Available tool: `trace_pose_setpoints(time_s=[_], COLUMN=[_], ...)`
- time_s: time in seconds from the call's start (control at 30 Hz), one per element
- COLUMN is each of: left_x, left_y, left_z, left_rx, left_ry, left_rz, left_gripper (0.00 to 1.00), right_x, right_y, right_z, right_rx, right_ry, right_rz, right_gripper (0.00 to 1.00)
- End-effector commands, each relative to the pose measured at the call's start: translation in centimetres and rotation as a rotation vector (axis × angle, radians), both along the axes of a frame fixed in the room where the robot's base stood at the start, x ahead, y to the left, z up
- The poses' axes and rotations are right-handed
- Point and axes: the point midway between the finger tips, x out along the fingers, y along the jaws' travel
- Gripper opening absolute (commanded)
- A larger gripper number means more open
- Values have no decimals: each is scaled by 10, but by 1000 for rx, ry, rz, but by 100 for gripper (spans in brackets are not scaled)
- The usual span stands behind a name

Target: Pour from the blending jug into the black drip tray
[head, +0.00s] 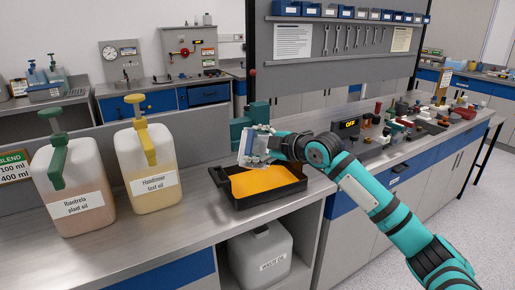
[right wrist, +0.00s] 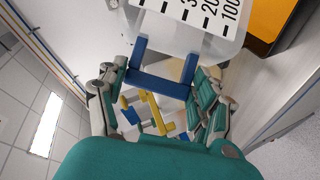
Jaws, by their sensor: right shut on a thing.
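The clear blending jug (head: 248,150) with a white scale panel is in the head view, above the black drip tray (head: 290,193). It looks somewhat tilted. My right gripper (head: 270,147) is shut on the jug. In the right wrist view its fingers (right wrist: 160,98) close around the jug's blue handle (right wrist: 158,86), and the jug body (right wrist: 200,22) with black markings lies beyond. An orange layer covers the tray's floor. No stream shows between jug and tray, and the jug's contents cannot be made out. My left gripper is not in view.
Two large jugs with pumps, plant oil (head: 75,190) and test oil (head: 148,165), stand left on the bench. A teal fixture (head: 258,111) is behind the tray. A waste oil can (head: 260,257) sits below. Small parts crowd the bench's right; bare bench (head: 160,225) lies front left.

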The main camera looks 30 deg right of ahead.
Motion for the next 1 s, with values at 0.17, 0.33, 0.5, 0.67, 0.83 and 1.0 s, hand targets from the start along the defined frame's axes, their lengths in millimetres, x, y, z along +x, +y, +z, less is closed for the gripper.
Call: trace_pose_setpoints(time_s=[0.17, 0.33, 0.5, 0.67, 0.83, 1.0], left_x=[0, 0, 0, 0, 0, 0], left_y=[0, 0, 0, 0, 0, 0], left_z=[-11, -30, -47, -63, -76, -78], left_rx=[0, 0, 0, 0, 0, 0], left_ry=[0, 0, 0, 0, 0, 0], left_rz=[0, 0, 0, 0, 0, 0], left_gripper=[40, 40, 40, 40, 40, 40], right_x=[-1, -2, -3, -3, -4, -4], right_y=[1, 1, 2, 3, 3, 3], right_z=[-7, -17, -26, -34, -40, -40], right_rx=[-26, -86, -146, -204, -256, -277], right_ry=[-30, -95, -161, -223, -282, -305], right_rz=[1, 1, 2, 1, 2, 1], right_gripper=[10, 10, 10, 10, 10, 10])
